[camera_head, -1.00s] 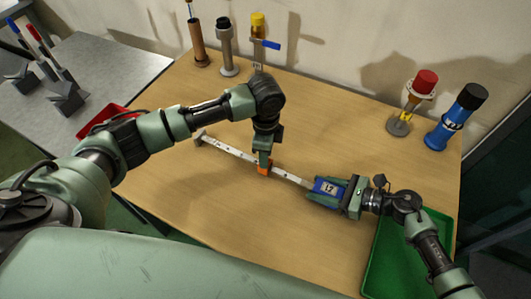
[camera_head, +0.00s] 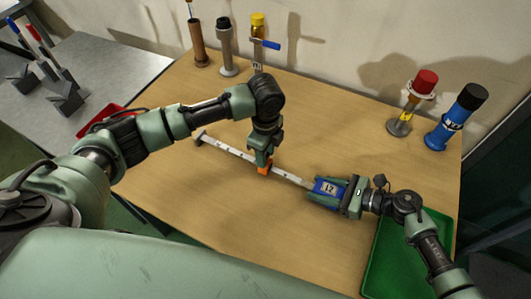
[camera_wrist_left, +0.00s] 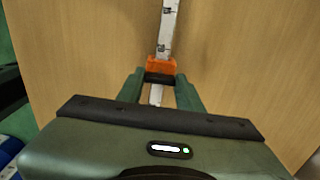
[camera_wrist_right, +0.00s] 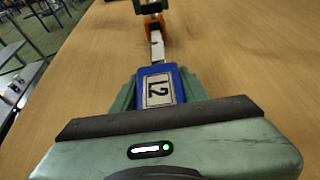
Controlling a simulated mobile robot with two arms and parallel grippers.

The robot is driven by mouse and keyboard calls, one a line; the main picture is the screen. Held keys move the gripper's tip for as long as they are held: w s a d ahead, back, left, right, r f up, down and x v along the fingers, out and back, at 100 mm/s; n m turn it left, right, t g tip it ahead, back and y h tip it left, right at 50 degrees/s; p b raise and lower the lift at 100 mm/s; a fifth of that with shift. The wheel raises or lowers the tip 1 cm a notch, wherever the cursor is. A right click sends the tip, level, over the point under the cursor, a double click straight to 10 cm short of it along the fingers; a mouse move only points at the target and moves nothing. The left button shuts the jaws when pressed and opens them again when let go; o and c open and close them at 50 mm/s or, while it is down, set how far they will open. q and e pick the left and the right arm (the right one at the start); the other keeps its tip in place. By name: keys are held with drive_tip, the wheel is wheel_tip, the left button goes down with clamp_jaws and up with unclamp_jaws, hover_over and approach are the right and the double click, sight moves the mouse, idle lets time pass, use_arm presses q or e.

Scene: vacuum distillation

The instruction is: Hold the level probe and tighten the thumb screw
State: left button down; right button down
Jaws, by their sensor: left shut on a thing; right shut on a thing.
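The level probe is a long white marked bar (camera_head: 225,148) with a blue head (camera_head: 327,187) that carries a numbered label. It lies slanted over the table, its far end at upper left. My right gripper (camera_head: 330,193) is shut on the blue head, which also shows between its fingers in the right wrist view (camera_wrist_right: 160,87). An orange piece (camera_wrist_left: 161,66) sits around the bar. My left gripper (camera_head: 264,161) comes down from above and is shut at the dark part beside the orange piece. I cannot make out the thumb screw's shape between the fingers.
A green tray (camera_head: 440,229) lies at the right edge of the wooden table (camera_head: 190,200). A blue cylinder (camera_head: 456,118) and a red-capped stand (camera_head: 411,103) are at back right. Several capped holders (camera_head: 227,46) stand at the back. A red tray (camera_head: 104,117) is at left.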

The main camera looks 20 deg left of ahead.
use_arm(q)
drive_tip(key=c, duration=0.9)
unclamp_jaws()
wheel_tip(320, 180, up, 12)
drive_tip(key=shift+r, duration=0.1)
